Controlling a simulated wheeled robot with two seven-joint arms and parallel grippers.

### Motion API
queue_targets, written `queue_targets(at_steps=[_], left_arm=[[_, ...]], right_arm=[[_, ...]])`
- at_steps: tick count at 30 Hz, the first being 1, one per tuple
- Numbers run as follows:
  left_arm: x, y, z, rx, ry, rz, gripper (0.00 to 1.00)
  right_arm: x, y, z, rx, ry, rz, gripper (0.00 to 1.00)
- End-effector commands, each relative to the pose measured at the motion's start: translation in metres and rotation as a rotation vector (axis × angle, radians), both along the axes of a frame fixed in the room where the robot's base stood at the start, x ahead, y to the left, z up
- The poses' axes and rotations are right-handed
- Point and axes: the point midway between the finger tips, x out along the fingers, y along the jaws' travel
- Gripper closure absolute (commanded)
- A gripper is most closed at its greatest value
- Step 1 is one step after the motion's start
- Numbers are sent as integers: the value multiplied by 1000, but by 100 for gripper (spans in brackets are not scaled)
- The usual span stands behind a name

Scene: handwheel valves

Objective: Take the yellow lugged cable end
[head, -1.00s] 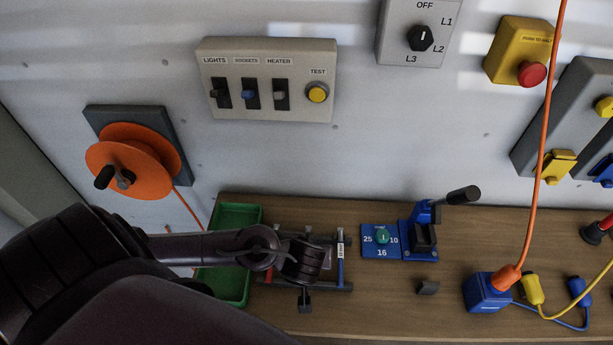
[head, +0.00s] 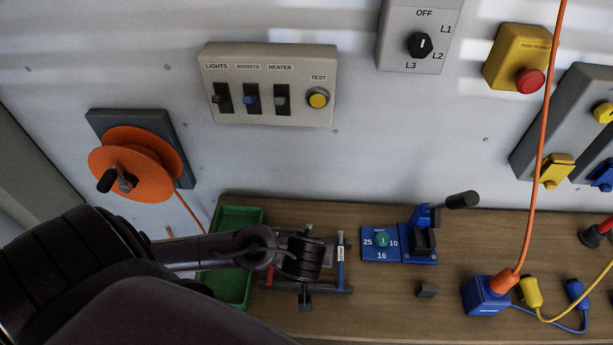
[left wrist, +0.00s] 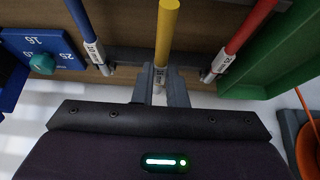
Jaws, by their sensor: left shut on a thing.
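The yellow cable end (left wrist: 166,35) stands out as a yellow rod in the middle of the left wrist view, with a white label and a metal lug at its lower end. My left gripper (left wrist: 160,78) is shut around its labelled lower part. In the head view my left gripper (head: 302,265) is over the rack on the bench and hides the yellow end. A blue cable end (left wrist: 82,20) and a red cable end (left wrist: 247,27) lie to either side of it, apart from the fingers. The blue end (head: 341,268) also shows in the head view.
A green tray (head: 240,217) is left of the rack. A blue plate with numbers (head: 381,252) and a blue lever press (head: 420,240) are right of it. A blue box (head: 486,296) with an orange cable stands further right. An orange reel (head: 135,160) hangs on the wall.

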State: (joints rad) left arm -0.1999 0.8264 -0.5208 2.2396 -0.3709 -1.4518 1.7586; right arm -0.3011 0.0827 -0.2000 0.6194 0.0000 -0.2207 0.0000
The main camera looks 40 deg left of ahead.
Motion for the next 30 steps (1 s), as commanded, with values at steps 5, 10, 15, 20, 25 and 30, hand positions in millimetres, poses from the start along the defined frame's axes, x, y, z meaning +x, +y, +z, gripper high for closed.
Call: queue_targets(at_steps=[5, 10, 15, 20, 25, 30], left_arm=[[-1, -3, 54, -12, -2, 6, 100], [0, -2, 106, -11, -5, 7, 100], [1, -1, 148, -7, -6, 4, 100], [0, 0, 171, 0, 0, -1, 100], [0, 0, 177, 0, 0, 0, 100], [0, 0, 176, 0, 0, 0, 100]], right_arm=[[1, 0, 20, 0, -2, 0, 46], [1, 1, 25, 0, -2, 0, 46], [2, 1, 26, 2, -3, 0, 46], [2, 3, 49, 4, -3, -1, 46], [2, 4, 54, 5, -4, -2, 46], [2, 4, 54, 6, -4, -1, 46]])
